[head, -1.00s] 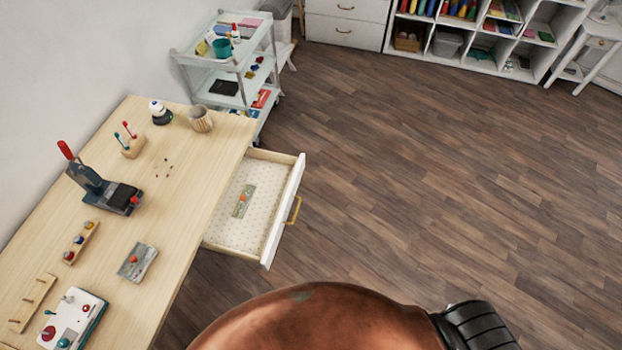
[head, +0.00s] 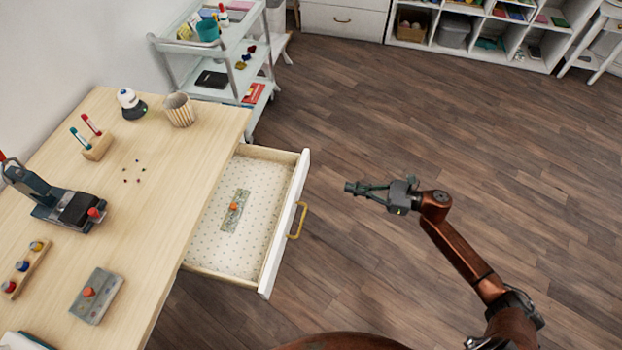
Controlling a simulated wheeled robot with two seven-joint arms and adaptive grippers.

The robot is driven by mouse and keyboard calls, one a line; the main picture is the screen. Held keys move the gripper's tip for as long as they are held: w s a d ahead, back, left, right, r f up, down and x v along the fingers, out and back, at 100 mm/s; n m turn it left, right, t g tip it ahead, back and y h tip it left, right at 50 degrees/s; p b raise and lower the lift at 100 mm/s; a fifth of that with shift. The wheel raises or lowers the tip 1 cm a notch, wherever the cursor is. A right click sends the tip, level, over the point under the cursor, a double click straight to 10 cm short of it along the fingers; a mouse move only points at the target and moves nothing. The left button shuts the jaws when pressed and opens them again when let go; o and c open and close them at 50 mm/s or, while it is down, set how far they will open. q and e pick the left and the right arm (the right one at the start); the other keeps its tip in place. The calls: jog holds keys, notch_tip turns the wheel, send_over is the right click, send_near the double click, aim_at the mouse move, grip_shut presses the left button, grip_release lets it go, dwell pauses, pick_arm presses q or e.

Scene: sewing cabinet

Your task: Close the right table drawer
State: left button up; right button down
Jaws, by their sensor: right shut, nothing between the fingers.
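The table drawer (head: 284,222) is open, pulled out from the right side of the wooden table (head: 178,200). It has a white front with a yellow handle (head: 298,221) and a dotted lining. A small flat plate with an orange knob (head: 235,209) lies inside it. My right gripper (head: 349,187) is shut and empty, to the right of the drawer front, pointing left towards it. It is apart from the handle, with floor visible between them. My left gripper is out of the picture.
A white cart (head: 238,75) stands beyond the table's far end. On the table are a striped cup (head: 180,109), a press tool (head: 62,204) and a grey plate with a red knob (head: 97,295).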

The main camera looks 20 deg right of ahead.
jog(key=b, duration=0.2)
send_near(303, 178)
jog(key=x, duration=0.5)
jog(key=shift+s+a+r, duration=0.1)
jog(key=shift+a+r, duration=0.1)
jog(key=shift+r, duration=0.05)
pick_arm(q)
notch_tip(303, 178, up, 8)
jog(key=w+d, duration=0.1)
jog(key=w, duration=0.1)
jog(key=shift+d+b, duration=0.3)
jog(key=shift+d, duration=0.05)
pick_arm(e)
jog(key=shift+x, duration=0.8)
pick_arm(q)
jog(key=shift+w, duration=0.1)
pick_arm(e)
jog(key=shift+r, duration=0.1)
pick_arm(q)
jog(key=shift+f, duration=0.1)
